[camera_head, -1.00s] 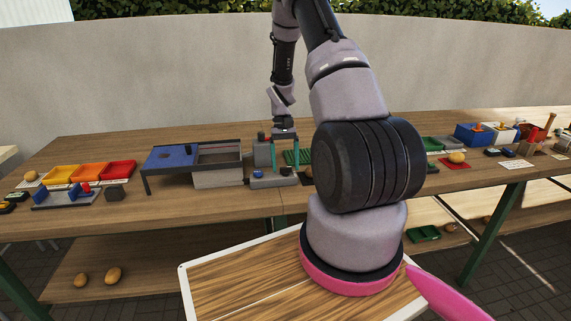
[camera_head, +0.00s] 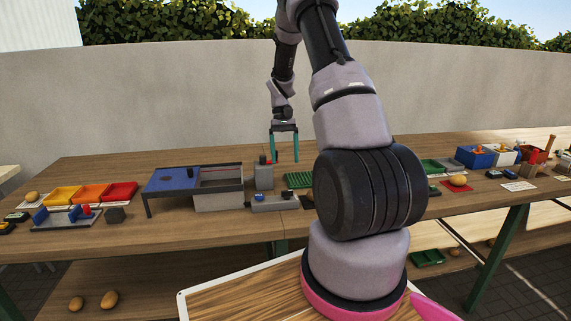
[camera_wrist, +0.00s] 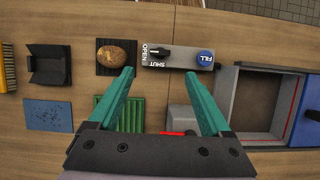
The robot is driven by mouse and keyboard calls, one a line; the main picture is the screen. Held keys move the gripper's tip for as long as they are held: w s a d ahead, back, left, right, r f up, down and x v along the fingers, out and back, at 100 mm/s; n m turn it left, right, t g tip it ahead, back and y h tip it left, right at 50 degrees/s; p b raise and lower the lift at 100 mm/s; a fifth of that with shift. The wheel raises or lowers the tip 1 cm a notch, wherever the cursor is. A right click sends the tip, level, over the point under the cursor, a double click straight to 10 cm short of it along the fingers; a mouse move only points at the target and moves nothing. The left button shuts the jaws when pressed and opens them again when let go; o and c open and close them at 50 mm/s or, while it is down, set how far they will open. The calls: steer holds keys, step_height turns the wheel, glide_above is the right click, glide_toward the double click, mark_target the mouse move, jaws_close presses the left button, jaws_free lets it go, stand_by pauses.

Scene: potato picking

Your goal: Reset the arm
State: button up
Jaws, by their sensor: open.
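My gripper (camera_head: 284,160) has two green fingers and hangs pointing down above the wooden table (camera_head: 120,240) in the head view. The fingers are apart and nothing is between them. In the wrist view my gripper (camera_wrist: 160,75) is open over the table, just below a grey control box (camera_wrist: 178,54) with a blue FILL button and an OPEN/SHUT lever. My arm rises in the middle of the head view and hides part of the table behind it.
A potato (camera_wrist: 116,54) sits on a dark pad left of the control box. A green ribbed mat (camera_wrist: 121,114) lies partly behind my left finger. A grey bin with a blue panel (camera_head: 172,181) stands left of the gripper. Coloured trays (camera_head: 90,193) stand farther left.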

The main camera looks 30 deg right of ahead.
stand_by(0.4)
steer(key=s+a+r+t, duration=0.2)
steer(key=s+a+r, duration=0.1)
steer(key=r, duration=0.4)
steer(key=s+a+r+t, duration=0.1)
steer(key=s+a+r, duration=0.15)
steer(key=r, duration=0.45)
steer(key=s+a+r+t, duration=0.2)
steer(key=a+r, duration=0.1)
steer(key=r, duration=0.4)
steer(key=s+a+r+t, duration=0.3)
steer(key=s+r, duration=0.1)
steer(key=s, duration=0.4)
steer(key=s+a+r+t, duration=0.3)
steer(key=s+r, duration=0.1)
steer(key=s, duration=0.5)
steer(key=shift+a+r+m+y, duration=0.25)
steer(key=shift+r+m+y, duration=0.15)
